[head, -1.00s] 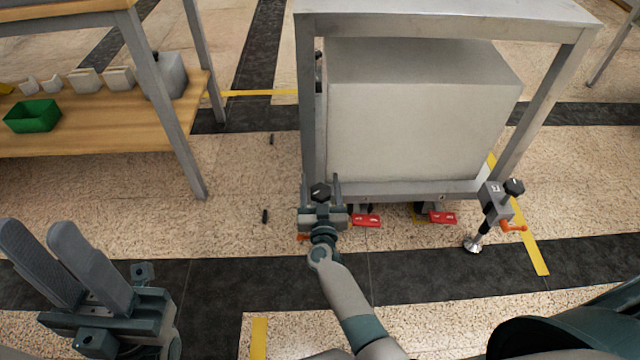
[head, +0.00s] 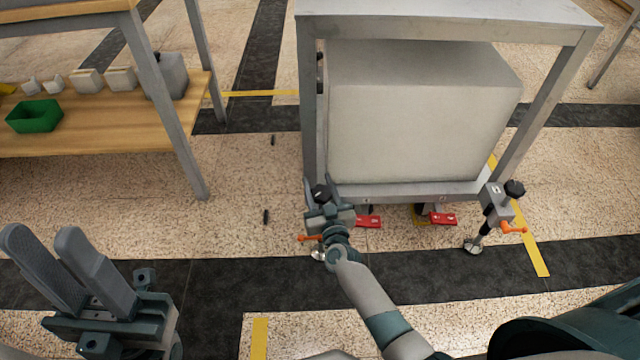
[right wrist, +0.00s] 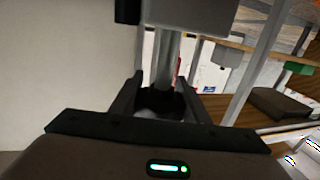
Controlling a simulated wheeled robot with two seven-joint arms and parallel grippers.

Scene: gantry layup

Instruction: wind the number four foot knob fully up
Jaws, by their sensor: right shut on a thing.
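A black foot knob (head: 319,191) sits at the front left leg of the grey frame. My right gripper (head: 328,196) is at this knob, its fingers on either side of it. In the right wrist view, the fingers (right wrist: 162,98) are shut around a dark round knob below a metal post. An orange handle (head: 309,238) and a metal foot pad (head: 318,255) show beside and below the gripper. I cannot read a number on this foot. My left gripper (head: 42,232) is open and empty at the lower left.
Another foot with a black knob (head: 515,188) and orange handle stands at the front right leg. Red pedals (head: 443,218) lie under the frame's front edge. A large grey box (head: 420,120) fills the frame. A wooden shelf (head: 100,135) with a green bin (head: 35,116) is left.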

